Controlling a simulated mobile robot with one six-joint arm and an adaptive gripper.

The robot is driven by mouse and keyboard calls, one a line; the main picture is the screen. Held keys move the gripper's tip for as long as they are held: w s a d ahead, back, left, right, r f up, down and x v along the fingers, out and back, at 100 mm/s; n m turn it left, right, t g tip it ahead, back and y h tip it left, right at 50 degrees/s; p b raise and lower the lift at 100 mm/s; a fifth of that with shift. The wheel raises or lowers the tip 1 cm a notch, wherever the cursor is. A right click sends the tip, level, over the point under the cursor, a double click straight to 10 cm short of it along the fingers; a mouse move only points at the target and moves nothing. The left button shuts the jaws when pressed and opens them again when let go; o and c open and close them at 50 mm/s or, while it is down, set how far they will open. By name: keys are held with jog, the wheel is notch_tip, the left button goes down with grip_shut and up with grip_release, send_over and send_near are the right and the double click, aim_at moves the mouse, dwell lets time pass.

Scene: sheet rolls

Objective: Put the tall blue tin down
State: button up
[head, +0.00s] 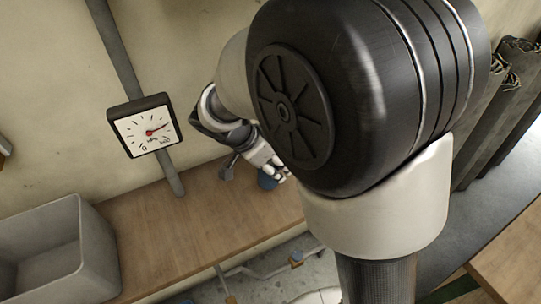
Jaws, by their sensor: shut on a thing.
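The tall blue tin (268,181) shows as a small blue patch below my gripper, over the wooden bench. My gripper (258,173) is shut on the tin, with one grey finger to the left of it and pale parts over its top and right. Much of the tin is hidden by the gripper and arm. I cannot tell whether its base touches the bench top (185,232).
A grey open bin (92,245) stands at the bench's left end. A dial gauge (145,126) hangs on a pipe at the wall. Bare wood lies between bin and gripper. My arm hides much of the right. Dark posts (497,105) stand far right.

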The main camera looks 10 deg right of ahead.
jog(key=shift+f, duration=1.35)
jog(key=shift+f+b, duration=0.25)
jog(key=shift+b, duration=0.3)
jog(key=o, duration=1.3)
jog(key=shift+r, duration=0.1)
jog(key=shift+r, duration=0.1)
